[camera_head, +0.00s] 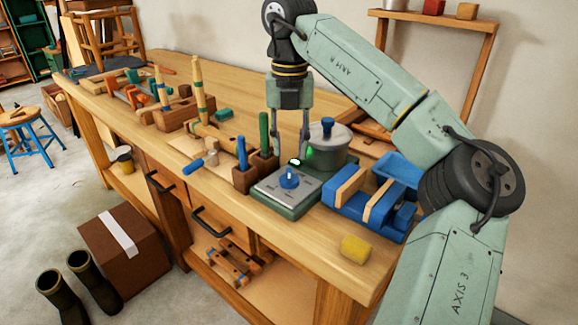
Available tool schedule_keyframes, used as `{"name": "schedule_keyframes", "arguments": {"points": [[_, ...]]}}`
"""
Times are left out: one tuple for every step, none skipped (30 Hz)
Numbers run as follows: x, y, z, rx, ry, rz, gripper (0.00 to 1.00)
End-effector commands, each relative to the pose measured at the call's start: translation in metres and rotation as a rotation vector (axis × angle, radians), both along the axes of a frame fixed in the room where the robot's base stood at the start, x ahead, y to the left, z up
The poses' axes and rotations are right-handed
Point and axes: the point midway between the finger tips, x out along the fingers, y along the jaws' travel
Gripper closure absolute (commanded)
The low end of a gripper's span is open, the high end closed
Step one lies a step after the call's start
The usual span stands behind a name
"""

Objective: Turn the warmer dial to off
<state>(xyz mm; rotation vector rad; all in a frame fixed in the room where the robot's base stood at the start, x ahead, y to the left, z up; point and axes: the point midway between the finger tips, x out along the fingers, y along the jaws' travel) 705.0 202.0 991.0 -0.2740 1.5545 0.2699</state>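The warmer (282,198) is a low green box with a light-grey top plate on the workbench. Its dial (290,179) is a blue knob on that plate, with small marks around it too small to read. A green light (296,161) glows at the back of the warmer. A grey lidded pot (327,151) with a blue knob stands behind it. My gripper (290,149) points down above and behind the dial, apart from it. Its two fingers are spread with nothing seen between them.
A blue and wood vise-like block (372,197) stands right of the warmer, with a yellow block (355,248) in front. Wooden holders with upright blue (242,152) and green (264,130) handles stand close left. The bench's front strip is mostly clear.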

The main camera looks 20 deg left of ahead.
Motion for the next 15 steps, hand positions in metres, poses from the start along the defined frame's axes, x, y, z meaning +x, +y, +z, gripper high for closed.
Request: {"name": "schedule_keyframes", "arguments": {"points": [[-0.001,0.0,-0.011,0.003,0.004,0.004,0.68],[-0.001,0.0,-0.016,0.002,0.003,0.004,0.68],[0.0,0.0,-0.023,0.001,0.003,0.003,0.68],[-0.001,0.0,-0.028,0.001,0.003,0.004,0.68],[-0.001,0.0,-0.033,0.002,0.003,0.004,0.68],[-0.001,0.0,-0.039,0.002,0.003,0.003,0.68],[-0.001,0.001,-0.042,0.002,0.001,0.003,0.68],[-0.001,0.001,-0.046,0.003,0.001,0.004,0.68],[-0.001,0.001,-0.05,0.003,0.002,0.004,0.68],[-0.001,0.001,-0.053,0.004,0.001,0.004,0.68],[-0.001,0.001,-0.055,0.003,0.001,0.004,0.68],[-0.001,0.001,-0.057,0.002,0.0,0.004,0.68],[-0.001,0.001,-0.059,0.002,0.0,0.004,0.68],[-0.001,0.001,-0.06,0.002,0.0,0.004,0.68],[-0.001,0.001,-0.061,0.002,0.0,0.004,0.68]]}}
